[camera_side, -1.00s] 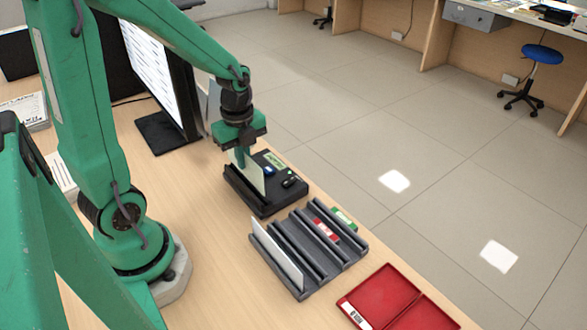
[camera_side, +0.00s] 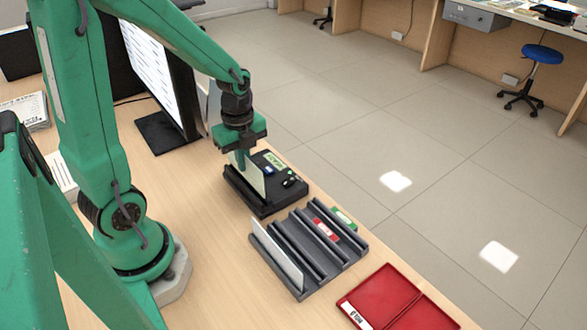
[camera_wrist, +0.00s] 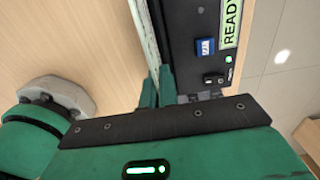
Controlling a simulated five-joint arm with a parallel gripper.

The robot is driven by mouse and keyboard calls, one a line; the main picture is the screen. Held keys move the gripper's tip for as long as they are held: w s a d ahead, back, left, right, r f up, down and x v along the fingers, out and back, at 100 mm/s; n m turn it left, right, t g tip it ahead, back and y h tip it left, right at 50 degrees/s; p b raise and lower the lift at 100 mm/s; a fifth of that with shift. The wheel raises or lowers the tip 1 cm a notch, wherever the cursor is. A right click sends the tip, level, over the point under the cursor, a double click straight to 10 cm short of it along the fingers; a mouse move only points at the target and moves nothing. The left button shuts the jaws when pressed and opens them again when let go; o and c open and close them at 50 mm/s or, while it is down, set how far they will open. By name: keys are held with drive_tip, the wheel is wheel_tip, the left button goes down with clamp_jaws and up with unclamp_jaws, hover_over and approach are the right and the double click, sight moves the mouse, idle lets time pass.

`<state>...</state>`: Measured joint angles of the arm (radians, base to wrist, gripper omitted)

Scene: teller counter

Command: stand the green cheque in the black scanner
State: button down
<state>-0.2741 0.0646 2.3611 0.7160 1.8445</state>
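The pale green cheque (camera_side: 257,178) stands upright at the left part of the black scanner (camera_side: 262,209), and its lower edge is hidden behind the scanner's front wall. In the wrist view the cheque (camera_wrist: 146,34) shows nearly edge-on along the scanner's (camera_wrist: 184,20) left side. My gripper (camera_side: 240,159) is over the scanner, its fingers at the cheque's upper part. In the wrist view the fingers (camera_wrist: 158,88) are close together with the cheque between them. Whether the cheque touches the slot's bottom cannot be seen.
A grey ridged rack (camera_side: 318,277) stands in front of the scanner, holding a white slip (camera_side: 277,255), with red (camera_side: 326,229) and green (camera_side: 345,215) labels. A red tray (camera_side: 383,292) lies nearer the front. A monitor (camera_side: 160,70) stands behind left. The counter's right edge is close.

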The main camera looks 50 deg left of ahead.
sight(246, 178)
drive_tip(key=shift+f, duration=1.7)
drive_tip(key=c, duration=1.6)
unclamp_jaws()
drive_tip(key=shift+r, duration=0.1)
drive_tip(key=shift+r, duration=3.45)
